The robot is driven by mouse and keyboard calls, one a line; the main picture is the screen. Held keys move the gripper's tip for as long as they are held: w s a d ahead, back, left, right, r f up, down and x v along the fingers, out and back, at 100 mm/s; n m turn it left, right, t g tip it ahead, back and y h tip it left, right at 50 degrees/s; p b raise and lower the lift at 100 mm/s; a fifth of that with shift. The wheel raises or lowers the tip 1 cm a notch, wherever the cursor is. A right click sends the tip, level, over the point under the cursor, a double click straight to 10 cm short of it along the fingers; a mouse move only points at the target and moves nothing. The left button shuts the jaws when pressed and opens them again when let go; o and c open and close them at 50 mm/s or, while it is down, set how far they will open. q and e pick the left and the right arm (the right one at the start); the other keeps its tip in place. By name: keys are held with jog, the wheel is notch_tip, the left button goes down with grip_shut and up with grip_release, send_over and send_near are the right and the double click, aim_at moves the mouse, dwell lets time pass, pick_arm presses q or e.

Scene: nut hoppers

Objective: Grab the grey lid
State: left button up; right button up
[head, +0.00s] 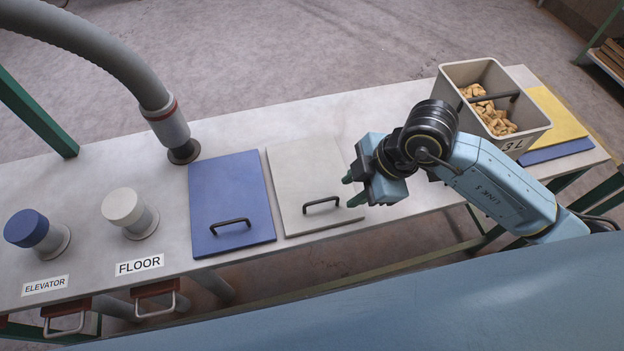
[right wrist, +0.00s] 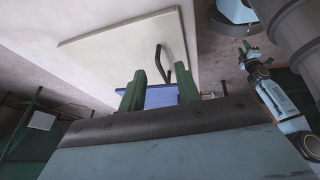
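The grey lid (head: 300,165) is a flat light plate lying on the table, with a dark bar handle (head: 321,204) near its front edge. It also shows in the right wrist view (right wrist: 115,48), with its handle (right wrist: 160,62) just beyond the fingers. My right gripper (head: 350,190) is open and empty at the lid's right edge, to the right of the handle and apart from it. Its green fingers (right wrist: 160,92) stand apart in the wrist view. A small arm, likely my left, shows at the right of the wrist view; its gripper is too small to read.
A blue lid (head: 228,190) with a similar handle lies left of the grey one. A bin (head: 527,138) of tan pieces stands at the right, beside yellow (head: 556,114) and blue plates. A hose (head: 110,45), two knobs and label plates occupy the left.

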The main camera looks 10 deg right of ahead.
aim_at(336, 198)
jog(key=x, duration=0.2)
jog(key=b+x, duration=0.1)
jog(key=x, duration=0.2)
jog(key=shift+w+a+r, duration=0.15)
jog(key=shift+w+a, duration=0.05)
jog(key=shift+a, duration=0.1)
grip_shut()
